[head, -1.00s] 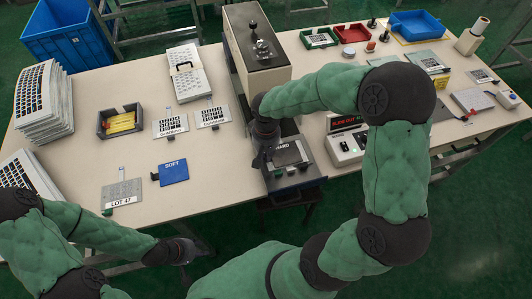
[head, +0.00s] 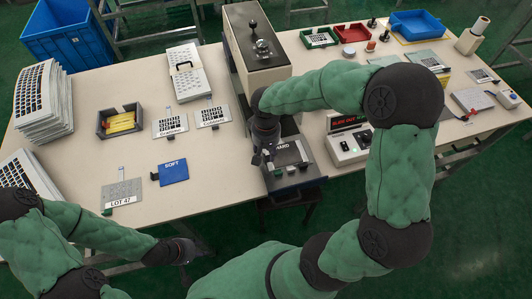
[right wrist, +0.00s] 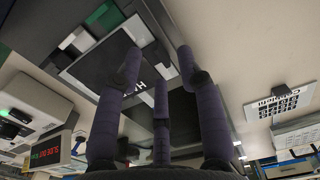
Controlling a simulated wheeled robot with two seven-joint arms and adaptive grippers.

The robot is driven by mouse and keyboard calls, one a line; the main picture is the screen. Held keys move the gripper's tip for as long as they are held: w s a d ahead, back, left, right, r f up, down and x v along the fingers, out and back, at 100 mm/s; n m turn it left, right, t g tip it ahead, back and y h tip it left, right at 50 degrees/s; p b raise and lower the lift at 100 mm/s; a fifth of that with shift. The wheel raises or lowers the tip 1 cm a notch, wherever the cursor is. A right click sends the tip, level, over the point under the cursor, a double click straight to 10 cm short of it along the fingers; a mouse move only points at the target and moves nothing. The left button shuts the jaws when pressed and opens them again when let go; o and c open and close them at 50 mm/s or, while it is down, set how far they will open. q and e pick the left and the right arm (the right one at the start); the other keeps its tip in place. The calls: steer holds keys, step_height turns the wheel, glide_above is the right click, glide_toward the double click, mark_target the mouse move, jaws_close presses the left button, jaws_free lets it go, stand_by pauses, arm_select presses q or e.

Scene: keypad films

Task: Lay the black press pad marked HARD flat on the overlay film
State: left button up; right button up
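The black press pad marked HARD (head: 291,153) lies on the dark bed of the press and looks flat. In the right wrist view the pad (right wrist: 98,62) shows behind my fingers with its lettering partly covered. My right gripper (head: 266,160) is at the pad's left edge, fingers pointing down. In the right wrist view its fingers (right wrist: 158,55) are spread with nothing between them. My left gripper (head: 196,248) hangs off the table's front edge, apart from everything; its fingers are too dark to read.
The press body (head: 258,45) stands behind the bed. A control box (head: 348,145) with a red display is close on the right. A blue SOFT pad (head: 173,172) and a LOT 47 plate (head: 122,193) lie left, with bare tabletop around them.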

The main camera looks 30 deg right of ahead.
step_height(320, 180, up, 10)
steer(key=shift+r, duration=0.15)
stand_by(0.7)
